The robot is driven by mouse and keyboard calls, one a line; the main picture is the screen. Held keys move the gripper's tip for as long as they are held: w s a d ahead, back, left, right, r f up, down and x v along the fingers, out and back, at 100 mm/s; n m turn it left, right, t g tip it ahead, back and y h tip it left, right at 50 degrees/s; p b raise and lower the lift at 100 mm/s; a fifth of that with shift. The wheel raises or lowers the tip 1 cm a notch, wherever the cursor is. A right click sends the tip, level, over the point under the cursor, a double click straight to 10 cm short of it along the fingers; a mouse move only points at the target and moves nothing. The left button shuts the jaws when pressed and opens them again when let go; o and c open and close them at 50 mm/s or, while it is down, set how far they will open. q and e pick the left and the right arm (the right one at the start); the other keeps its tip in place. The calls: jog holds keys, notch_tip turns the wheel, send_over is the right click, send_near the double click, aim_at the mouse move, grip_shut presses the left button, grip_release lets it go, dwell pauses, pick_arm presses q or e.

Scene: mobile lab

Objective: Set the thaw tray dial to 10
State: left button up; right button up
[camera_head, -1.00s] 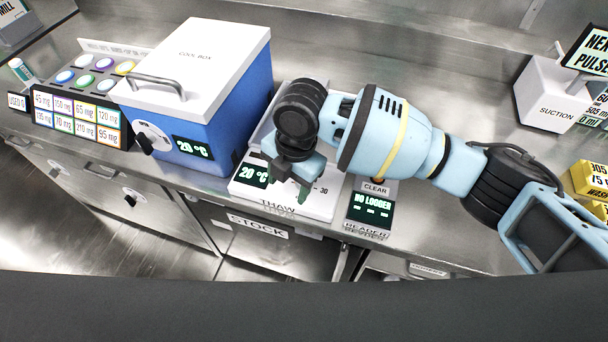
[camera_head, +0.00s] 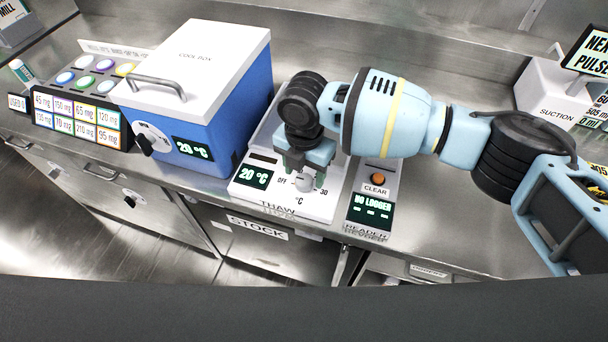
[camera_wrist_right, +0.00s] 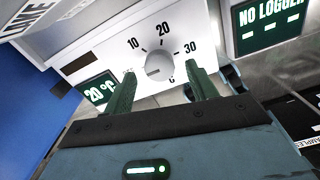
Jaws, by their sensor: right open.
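The thaw tray (camera_head: 262,207) is a white unit with a "20 °C" display, labelled THAW at its front edge. Its round pale dial (camera_head: 305,183) shows between the fingers of my right gripper (camera_head: 306,178). In the right wrist view the dial (camera_wrist_right: 158,65) has 10, 20 and 30 printed around it. A dark mark on the knob lies toward its lower left, away from the 10. My right gripper (camera_wrist_right: 161,76) is open, with one green finger on each side of the dial; I cannot tell whether they touch it. My left gripper is not in view.
The blue cool box (camera_head: 212,130) with a white lid stands left of the tray. The reader (camera_head: 371,209), with a CLEAR button and a "NO LOGGER" display, stands close on the right. A suction unit (camera_head: 546,93) is farther right. Bare steel counter (camera_head: 450,235) lies between.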

jog(key=shift+f, duration=1.15)
jog(key=c, duration=1)
jog(key=shift+r+m+p, duration=0.15)
jog(key=shift+m+p, duration=0.35)
jog(key=shift+m, duration=0.5)
jog(key=m+p, duration=0.1)
jog(key=m, duration=0.2)
jog(key=shift+m+p, duration=0.3)
jog(key=m+p, duration=0.1)
jog(key=m, duration=0.3)
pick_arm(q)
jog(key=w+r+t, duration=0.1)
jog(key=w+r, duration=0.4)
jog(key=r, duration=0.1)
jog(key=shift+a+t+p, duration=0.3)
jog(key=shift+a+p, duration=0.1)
pick_arm(e)
jog(key=shift+m, duration=1.1)
